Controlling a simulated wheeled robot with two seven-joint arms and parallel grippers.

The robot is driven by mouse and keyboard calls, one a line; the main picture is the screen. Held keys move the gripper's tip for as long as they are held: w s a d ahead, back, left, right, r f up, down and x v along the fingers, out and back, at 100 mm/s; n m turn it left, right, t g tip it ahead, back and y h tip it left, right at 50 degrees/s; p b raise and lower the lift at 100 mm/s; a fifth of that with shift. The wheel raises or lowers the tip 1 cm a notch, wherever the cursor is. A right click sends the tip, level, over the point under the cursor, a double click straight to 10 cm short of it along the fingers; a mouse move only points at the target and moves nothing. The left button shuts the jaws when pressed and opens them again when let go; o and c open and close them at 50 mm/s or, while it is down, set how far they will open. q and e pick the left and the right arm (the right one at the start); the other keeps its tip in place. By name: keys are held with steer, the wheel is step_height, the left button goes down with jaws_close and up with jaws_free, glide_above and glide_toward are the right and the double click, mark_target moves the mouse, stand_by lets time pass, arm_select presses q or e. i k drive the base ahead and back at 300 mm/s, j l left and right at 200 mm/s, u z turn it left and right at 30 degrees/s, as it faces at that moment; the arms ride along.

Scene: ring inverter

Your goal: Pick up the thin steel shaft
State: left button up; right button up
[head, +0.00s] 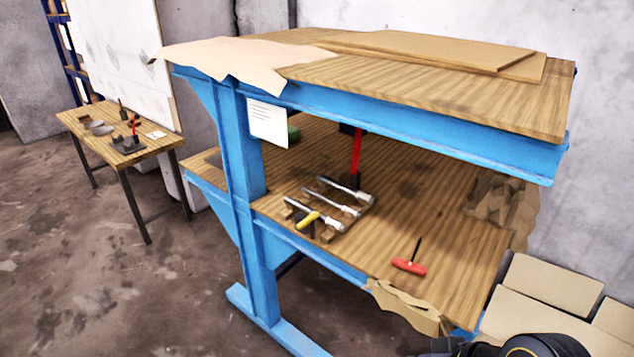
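Three silver metal bars lie roughly parallel on wooden blocks on the blue bench's lower shelf, near its front left edge. They are the back bar (344,190), the middle bar (335,205) and the front bar (315,216). Each has a thicker right end. I cannot tell which of them, if any, is the thin steel shaft. Neither of my grippers is in view. A dark rounded part at the bottom right edge looks like part of my arm, with no fingers showing.
The blue bench (255,300) has an upper top (430,95) overhanging the lower shelf (440,225). A red-handled tool (409,266) lies further right. Cardboard boxes (555,285) stand at right; a small table (95,120) stands far left.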

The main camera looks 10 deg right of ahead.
mark_target(325, 199)
steer(key=i+l+z, duration=0.1)
steer(key=l, duration=0.25)
steer(key=i+l+z, duration=0.15)
steer(key=l, duration=0.2)
steer(key=i+j+z, duration=0.15)
steer(key=z, duration=0.55)
steer(key=i+j+z, duration=0.15)
steer(key=j+z, duration=0.25)
steer(key=j, duration=0.5)
steer(key=j+z, duration=0.4)
steer(key=j, duration=0.5)
steer(key=i+j, duration=0.1)
steer(key=j, duration=0.25)
steer(key=i+j, duration=0.1)
steer(key=j, duration=0.3)
steer(key=i+j, duration=0.1)
steer(key=j, duration=0.25)
steer(key=i+j, duration=0.1)
steer(key=j, duration=0.25)
